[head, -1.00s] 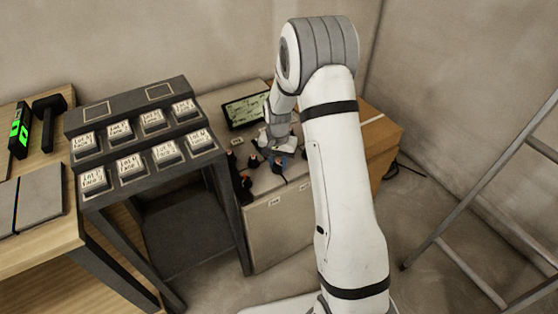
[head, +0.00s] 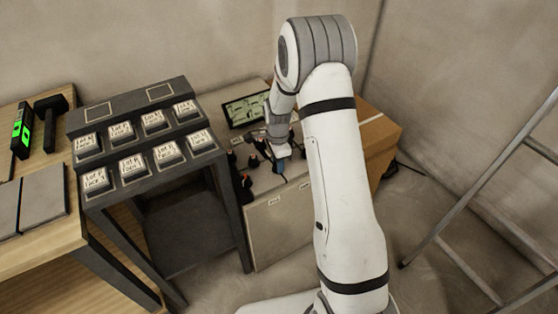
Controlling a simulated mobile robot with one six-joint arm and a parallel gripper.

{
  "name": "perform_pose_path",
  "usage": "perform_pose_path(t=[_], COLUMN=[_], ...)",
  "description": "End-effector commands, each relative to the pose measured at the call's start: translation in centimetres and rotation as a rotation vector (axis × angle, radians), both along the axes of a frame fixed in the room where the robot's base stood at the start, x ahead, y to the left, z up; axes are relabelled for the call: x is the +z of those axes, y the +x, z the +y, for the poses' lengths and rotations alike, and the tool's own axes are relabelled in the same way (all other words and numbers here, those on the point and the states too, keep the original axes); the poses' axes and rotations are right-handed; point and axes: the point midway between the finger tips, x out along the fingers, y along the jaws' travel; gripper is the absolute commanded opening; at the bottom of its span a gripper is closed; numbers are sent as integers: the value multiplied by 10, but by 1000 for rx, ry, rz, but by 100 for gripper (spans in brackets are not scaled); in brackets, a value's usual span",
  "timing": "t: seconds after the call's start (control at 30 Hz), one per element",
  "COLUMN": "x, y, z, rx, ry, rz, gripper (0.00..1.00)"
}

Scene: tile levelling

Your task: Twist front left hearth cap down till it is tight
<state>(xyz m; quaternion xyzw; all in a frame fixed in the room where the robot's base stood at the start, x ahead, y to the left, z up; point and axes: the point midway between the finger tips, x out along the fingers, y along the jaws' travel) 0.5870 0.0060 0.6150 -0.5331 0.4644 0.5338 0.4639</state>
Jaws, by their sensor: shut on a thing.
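My gripper (head: 281,163) points down over the hearth top, right of that cap. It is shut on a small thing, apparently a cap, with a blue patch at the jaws. The fingertips are small and partly hidden, so I cannot tell which cap it is or how it sits.
A dark rack (head: 150,139) with several labelled tile pieces stands at left. A wooden bench (head: 40,255) holds grey tiles (head: 42,200), a black mallet (head: 47,122) and a green-lit device (head: 20,130). A screen (head: 245,110) stands behind the hearth. A cardboard box (head: 376,140) and ladder (head: 480,180) are right.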

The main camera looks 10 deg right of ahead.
Motion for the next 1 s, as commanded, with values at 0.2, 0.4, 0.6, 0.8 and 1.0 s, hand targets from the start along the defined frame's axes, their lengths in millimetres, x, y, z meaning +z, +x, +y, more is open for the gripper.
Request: perform_pose_path(t=[0.2, 0.4, 0.6, 0.8, 1.0], x=[4, 4, 4, 4, 4], y=[5, 5, 5, 5, 5], z=[0, 0, 0, 0, 0], rx=[-193, -343, -448, -504, -522], ry=[1, 2, 3, 4, 4], rz=[-16, -16, -16, -16, -16], gripper=[5, 5, 5, 5, 5])
